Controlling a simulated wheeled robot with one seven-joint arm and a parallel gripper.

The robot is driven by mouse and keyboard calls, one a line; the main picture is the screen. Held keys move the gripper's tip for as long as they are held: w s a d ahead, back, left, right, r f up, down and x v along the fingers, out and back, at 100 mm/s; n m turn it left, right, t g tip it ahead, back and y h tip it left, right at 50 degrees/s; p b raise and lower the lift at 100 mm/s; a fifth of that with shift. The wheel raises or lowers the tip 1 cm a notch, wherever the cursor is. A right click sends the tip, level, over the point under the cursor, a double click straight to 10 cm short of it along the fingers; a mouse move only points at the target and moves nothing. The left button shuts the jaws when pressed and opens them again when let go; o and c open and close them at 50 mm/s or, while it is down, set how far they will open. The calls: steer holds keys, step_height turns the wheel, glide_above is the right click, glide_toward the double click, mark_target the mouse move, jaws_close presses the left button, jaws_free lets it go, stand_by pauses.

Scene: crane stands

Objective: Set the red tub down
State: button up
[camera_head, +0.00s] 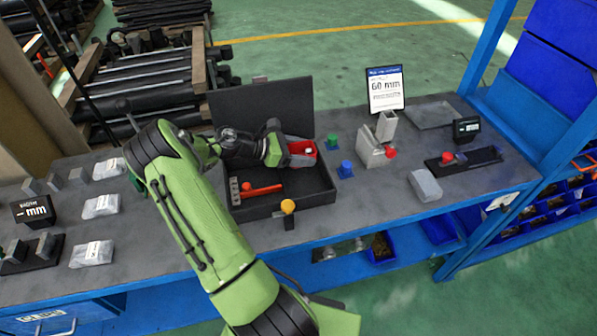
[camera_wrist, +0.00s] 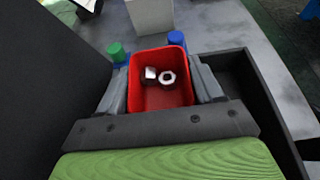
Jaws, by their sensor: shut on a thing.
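The red tub (camera_head: 301,148) is in my gripper (camera_head: 288,150), over the open black case (camera_head: 318,183) on the workbench. In the wrist view the red tub (camera_wrist: 161,97) sits between the two grey fingers (camera_wrist: 163,88), which press on its left and right sides. The tub is upright, and a metal nut (camera_wrist: 168,76) and another small metal piece (camera_wrist: 150,73) lie in it. The tub's underside is hidden, so I cannot tell whether it touches the case floor.
A red-handled hammer (camera_head: 262,190) lies in the case's left part. The raised lid (camera_head: 262,105) stands behind. Green (camera_head: 332,141) and blue (camera_head: 345,169) knobbed pieces and a grey block (camera_head: 373,148) stand to the right. A yellow knob (camera_head: 288,206) is at the case's front.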

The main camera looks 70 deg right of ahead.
mark_target(301, 172)
step_height(301, 172, down, 5)
steer(key=shift+w+r+b, duration=0.1)
steer(key=shift+w+b, duration=0.05)
steer(key=shift+b, duration=0.25)
steer(key=o, duration=0.8)
steer(key=shift+c, duration=0.2)
